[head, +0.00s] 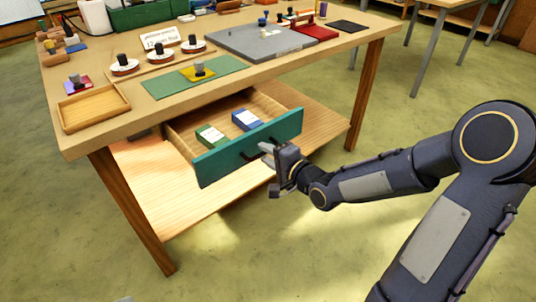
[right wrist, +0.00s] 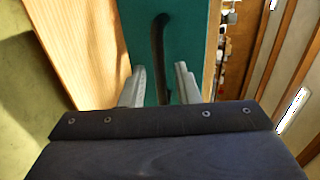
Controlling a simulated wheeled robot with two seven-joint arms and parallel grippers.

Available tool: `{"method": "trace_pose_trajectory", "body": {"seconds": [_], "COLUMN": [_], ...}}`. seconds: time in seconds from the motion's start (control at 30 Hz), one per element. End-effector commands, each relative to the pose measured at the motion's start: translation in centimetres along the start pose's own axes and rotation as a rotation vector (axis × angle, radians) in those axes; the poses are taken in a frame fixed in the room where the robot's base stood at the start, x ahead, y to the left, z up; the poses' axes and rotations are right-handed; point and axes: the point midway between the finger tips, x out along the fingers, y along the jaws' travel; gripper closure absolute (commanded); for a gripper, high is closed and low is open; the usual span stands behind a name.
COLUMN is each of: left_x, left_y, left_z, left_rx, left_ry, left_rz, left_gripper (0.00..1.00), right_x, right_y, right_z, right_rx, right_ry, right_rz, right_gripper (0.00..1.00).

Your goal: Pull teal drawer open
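The teal drawer (head: 248,148) stands pulled out from under the wooden workbench, its wooden inside showing. Its dark bar handle (right wrist: 160,50) runs along the teal front in the right wrist view. My right gripper (head: 268,153) is at the drawer front in the head view. In the right wrist view its two grey fingers (right wrist: 160,85) stand apart, one on each side of the handle, with teal showing between finger and handle. It is open and holds nothing. My left gripper is not in view.
A green-and-white box (head: 210,136) and a blue-and-white box (head: 246,119) lie in the drawer. The workbench (head: 120,135) has a lower shelf (head: 185,205) and carries a wooden tray (head: 93,107), a green mat (head: 190,80) and a grey board (head: 260,42). Green floor in front is clear.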

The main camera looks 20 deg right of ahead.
Motion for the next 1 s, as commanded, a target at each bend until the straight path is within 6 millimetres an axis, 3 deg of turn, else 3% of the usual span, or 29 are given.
{"method": "trace_pose_trajectory", "body": {"seconds": [0.37, 0.73, 1.0], "left_x": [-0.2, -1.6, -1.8], "left_y": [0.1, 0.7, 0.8], "left_z": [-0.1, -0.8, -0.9], "left_rx": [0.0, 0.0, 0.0], "left_ry": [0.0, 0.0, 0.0], "left_rz": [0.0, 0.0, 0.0], "left_gripper": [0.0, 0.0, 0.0], "right_x": [-0.5, -6.4, -7.9], "right_y": [-0.1, -0.2, 0.0], "right_z": [-0.1, -0.1, 0.0], "right_rx": [0.0, -0.002, 0.0], "right_ry": [0.002, 0.005, 0.0], "right_rz": [0.0, 0.001, 0.0], "right_gripper": [0.68, 0.68, 0.68]}}
